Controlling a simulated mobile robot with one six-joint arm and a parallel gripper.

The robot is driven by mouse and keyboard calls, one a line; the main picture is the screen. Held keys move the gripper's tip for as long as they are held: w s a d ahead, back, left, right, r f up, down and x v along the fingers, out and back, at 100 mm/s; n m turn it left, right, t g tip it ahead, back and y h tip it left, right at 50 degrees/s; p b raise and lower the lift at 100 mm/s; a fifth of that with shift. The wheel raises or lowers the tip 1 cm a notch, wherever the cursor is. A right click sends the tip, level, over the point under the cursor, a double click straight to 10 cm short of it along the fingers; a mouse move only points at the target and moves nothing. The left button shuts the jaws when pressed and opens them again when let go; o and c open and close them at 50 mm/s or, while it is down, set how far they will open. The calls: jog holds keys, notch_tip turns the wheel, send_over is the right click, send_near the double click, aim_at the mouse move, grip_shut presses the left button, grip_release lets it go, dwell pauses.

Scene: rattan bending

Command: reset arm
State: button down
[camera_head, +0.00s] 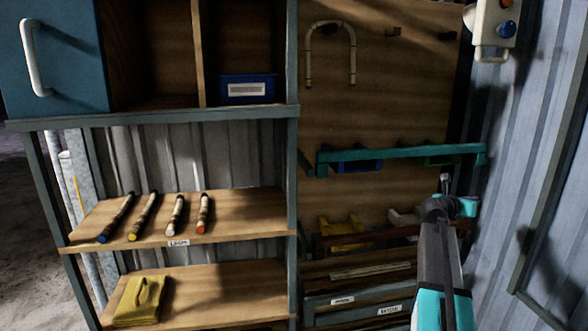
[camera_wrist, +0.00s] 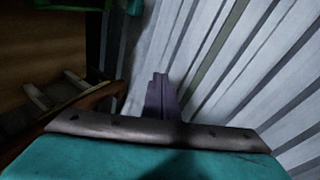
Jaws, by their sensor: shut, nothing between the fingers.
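My arm rises from the lower right in the head view, with teal and dark grey links. My gripper (camera_head: 445,182) is at its upper end, small in this view, in front of the right side of the wooden back panel and close to the corrugated wall. In the wrist view my gripper (camera_wrist: 161,92) shows as a dark, narrow shape in the middle. It is shut and holds nothing. The corrugated metal wall (camera_wrist: 215,60) fills the right of the wrist view.
A wooden shelf (camera_head: 255,210) carries several rattan sticks (camera_head: 141,216). A bent rattan hoop (camera_head: 330,27) hangs on the panel. A teal rail (camera_head: 400,153) crosses the panel near my arm. A control box (camera_head: 495,25) is at upper right.

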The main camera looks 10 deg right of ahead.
jog(key=w+a+f+y, duration=0.15)
jog(key=a+f, duration=0.25)
jog(key=f, duration=0.4)
jog(key=w+a+f+y, duration=0.1)
jog(key=w+a+f, duration=0.2)
jog(key=a+f, duration=0.35)
jog(key=s+a+f+m+g+y+b, duration=0.1)
jog(key=s+a+f+y, duration=0.1)
jog(key=a+f, duration=0.85)
jog(key=s+a+f+g+y+b, duration=0.1)
jog(key=s+a+f+y, duration=0.3)
jog(key=f, duration=1.1)
jog(key=s+a+f+m+h+b, duration=0.1)
jog(key=a+f, duration=0.8)
jog(key=f, duration=0.3)
jog(key=s+a+f+m+g+y+b, duration=0.1)
jog(key=s+a+f+m+g+y, duration=0.15)
jog(key=s+a+f, duration=0.6)
jog(key=s+a+f+m+g+y, duration=0.1)
jog(key=s+a+f+m+g, duration=0.15)
jog(key=s+a+f, duration=0.6)
jog(key=s+a+f+m+g+y, duration=0.1)
jog(key=s+a+m, duration=0.3)
jog(key=s+m, duration=0.4)
jog(key=s+a+f+m+g+y, duration=0.1)
jog(key=s+a+m+g+y, duration=0.1)
jog(key=s+m, duration=0.7)
jog(key=shift+s+a+f+g+y+b, duration=0.35)
jog(key=shift+s+a+g, duration=0.7)
jog(key=shift+s, duration=1.45)
